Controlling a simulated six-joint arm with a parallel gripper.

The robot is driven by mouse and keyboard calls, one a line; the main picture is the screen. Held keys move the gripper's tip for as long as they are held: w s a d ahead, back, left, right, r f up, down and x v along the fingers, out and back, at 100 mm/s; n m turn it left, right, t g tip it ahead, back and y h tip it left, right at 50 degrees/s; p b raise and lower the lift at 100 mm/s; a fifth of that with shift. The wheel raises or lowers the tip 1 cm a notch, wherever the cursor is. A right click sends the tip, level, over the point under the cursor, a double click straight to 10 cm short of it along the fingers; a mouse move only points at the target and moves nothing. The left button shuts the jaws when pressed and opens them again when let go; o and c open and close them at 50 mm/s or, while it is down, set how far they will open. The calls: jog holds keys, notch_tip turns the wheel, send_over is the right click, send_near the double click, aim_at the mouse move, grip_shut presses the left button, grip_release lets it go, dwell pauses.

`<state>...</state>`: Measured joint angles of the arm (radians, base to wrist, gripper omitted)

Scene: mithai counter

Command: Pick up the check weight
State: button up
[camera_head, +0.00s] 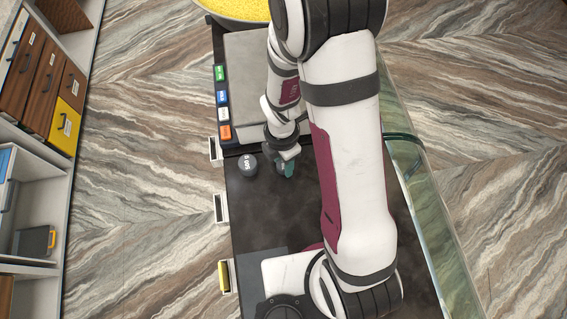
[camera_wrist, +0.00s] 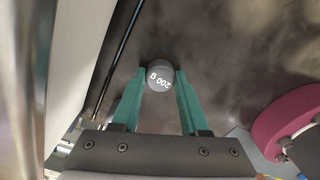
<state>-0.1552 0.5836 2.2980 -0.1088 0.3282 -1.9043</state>
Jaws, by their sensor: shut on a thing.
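A second dark weight (camera_head: 247,165) with white lettering, which looks like "500 g", stands on the counter just left of my gripper. I cannot tell whether the held weight touches the counter.
A grey flat-topped unit (camera_head: 243,47) with coloured tags (camera_head: 222,97) lies behind my gripper. A bowl of yellow food (camera_head: 245,9) is at the back. A glass panel (camera_head: 408,160) runs along the right. The counter in front of the weights is clear. Shelves and drawers (camera_head: 40,90) stand far left.

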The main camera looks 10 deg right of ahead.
grip_shut()
